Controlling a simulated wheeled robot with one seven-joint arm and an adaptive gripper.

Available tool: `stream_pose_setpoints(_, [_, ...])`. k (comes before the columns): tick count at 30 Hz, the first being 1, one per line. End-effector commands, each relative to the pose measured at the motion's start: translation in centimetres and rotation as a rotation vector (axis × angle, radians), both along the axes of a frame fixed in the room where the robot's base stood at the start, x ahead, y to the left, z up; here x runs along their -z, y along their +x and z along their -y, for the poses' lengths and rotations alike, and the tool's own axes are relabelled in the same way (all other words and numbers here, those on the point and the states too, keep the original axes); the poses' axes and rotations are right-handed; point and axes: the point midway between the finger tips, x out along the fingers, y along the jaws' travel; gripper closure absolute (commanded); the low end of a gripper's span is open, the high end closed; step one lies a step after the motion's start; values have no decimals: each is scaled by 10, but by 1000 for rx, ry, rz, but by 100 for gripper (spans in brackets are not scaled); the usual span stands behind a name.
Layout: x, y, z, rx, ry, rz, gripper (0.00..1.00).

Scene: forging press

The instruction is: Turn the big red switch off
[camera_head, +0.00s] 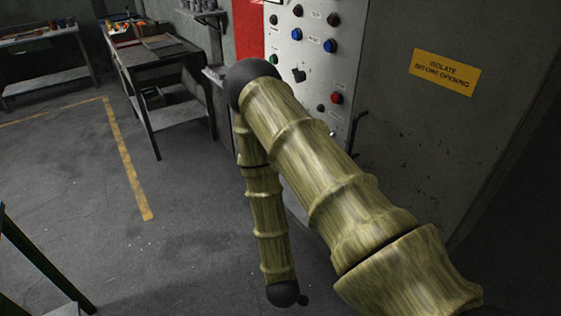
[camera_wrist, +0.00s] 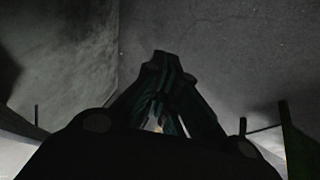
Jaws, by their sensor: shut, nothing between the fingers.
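A pale control panel (camera_head: 322,72) on the grey cabinet carries blue, green, red and black controls. A red button (camera_head: 337,98) sits at its lower right and another red one (camera_head: 298,10) at the top. No large red switch stands out; my arm hides the lower left of the panel. In the wrist view my gripper (camera_wrist: 165,58) is shut and empty, with its fingers together against a grey background. It touches no control there. The gripper cannot be made out in the head view, where my arm crosses in front of the panel.
The cabinet door (camera_head: 420,125) has a yellow isolate sign (camera_head: 445,72) and a dark handle (camera_head: 358,131). A dark workbench (camera_head: 158,52) stands behind on the left, and another bench (camera_head: 40,40) farther left. Open floor (camera_head: 75,200) with a yellow line (camera_head: 128,165) lies left of my arm.

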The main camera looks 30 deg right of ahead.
Motion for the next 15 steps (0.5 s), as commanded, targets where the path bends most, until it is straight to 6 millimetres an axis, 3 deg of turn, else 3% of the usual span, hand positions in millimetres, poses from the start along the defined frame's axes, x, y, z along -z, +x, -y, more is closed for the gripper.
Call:
stream_pose_setpoints(1, [-15,28,10,-11,-70,57,100])
stream_pose_setpoints(6, [-67,107,45,-37,-370,180,100])
stream_pose_setpoints(10, [-117,150,70,-20,-613,201,100])
stream_pose_setpoints(15, [-186,185,97,49,-915,120,100])
